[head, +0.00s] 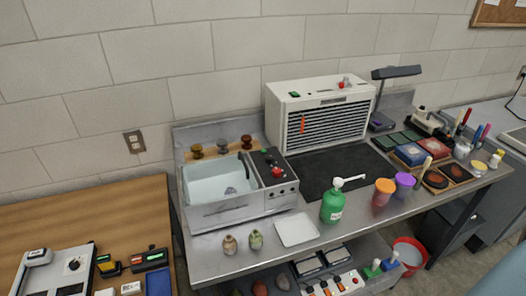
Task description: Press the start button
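No button is labelled legibly as start. A white box with coloured buttons (345,283) sits on the lower shelf. Neither of my grippers is in view.
A green pump bottle (332,207), white tray (296,230), two small vases (230,245) and orange and purple cups (383,191) stand along the bench front. A black mat (325,168) lies behind them. A wooden table (90,215) with devices is at left. A red bucket (410,252) stands below.

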